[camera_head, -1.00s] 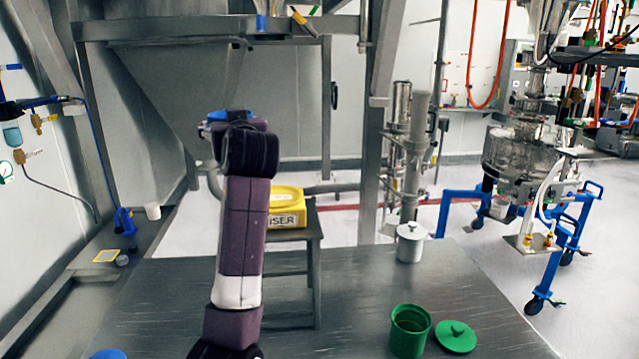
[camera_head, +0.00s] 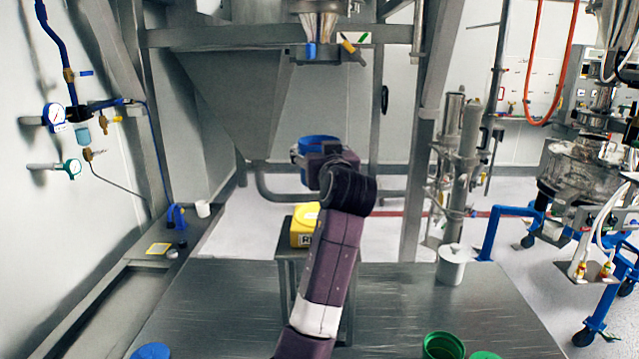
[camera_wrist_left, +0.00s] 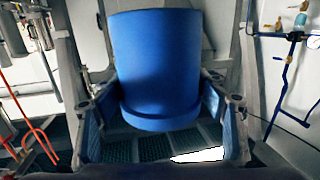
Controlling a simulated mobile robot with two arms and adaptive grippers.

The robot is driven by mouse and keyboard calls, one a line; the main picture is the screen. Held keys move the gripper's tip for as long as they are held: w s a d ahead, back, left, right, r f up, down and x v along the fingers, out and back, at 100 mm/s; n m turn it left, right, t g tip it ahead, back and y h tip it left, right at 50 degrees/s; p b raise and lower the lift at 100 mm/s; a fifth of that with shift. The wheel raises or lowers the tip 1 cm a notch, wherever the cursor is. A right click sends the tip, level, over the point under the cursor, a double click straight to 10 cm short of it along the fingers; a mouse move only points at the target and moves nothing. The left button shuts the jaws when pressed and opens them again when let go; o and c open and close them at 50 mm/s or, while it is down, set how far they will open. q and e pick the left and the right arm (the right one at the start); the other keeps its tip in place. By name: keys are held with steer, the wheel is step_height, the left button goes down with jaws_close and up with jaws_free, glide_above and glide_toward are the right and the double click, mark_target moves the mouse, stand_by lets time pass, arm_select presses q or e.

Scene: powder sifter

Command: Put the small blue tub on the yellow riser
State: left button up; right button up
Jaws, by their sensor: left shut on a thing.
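The small blue tub (camera_head: 318,143) is held up in the air by my left gripper (camera_head: 322,158), partly hidden behind my wrist. In the left wrist view the tub (camera_wrist_left: 158,65) fills the middle between the two fingers of the left gripper (camera_wrist_left: 160,100), which is shut on it. The yellow riser (camera_head: 303,222) sits on a dark metal stand. In the head view the tub appears above the riser and slightly to its right, apart from it. My left arm covers the riser's right part. My right gripper is not in view.
A metal table (camera_head: 220,300) fills the front. A white lidded pot (camera_head: 452,266) stands at its right. A green tub (camera_head: 443,346), a green lid (camera_head: 485,355) and a blue lid (camera_head: 151,351) show at the bottom edge. A grey hopper (camera_head: 235,105) stands behind.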

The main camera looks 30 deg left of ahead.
arm_select(q)
step_height(320, 180, down, 5)
steer(key=shift+r+p, duration=0.1)
steer(key=shift+p, duration=0.4)
step_height(320, 180, down, 3)
steer(key=shift+f+p, duration=0.15)
steer(key=shift+p, duration=0.35)
steer(key=shift+f, duration=0.4)
steer(key=shift+f, duration=0.15)
steer(key=o, duration=1.2)
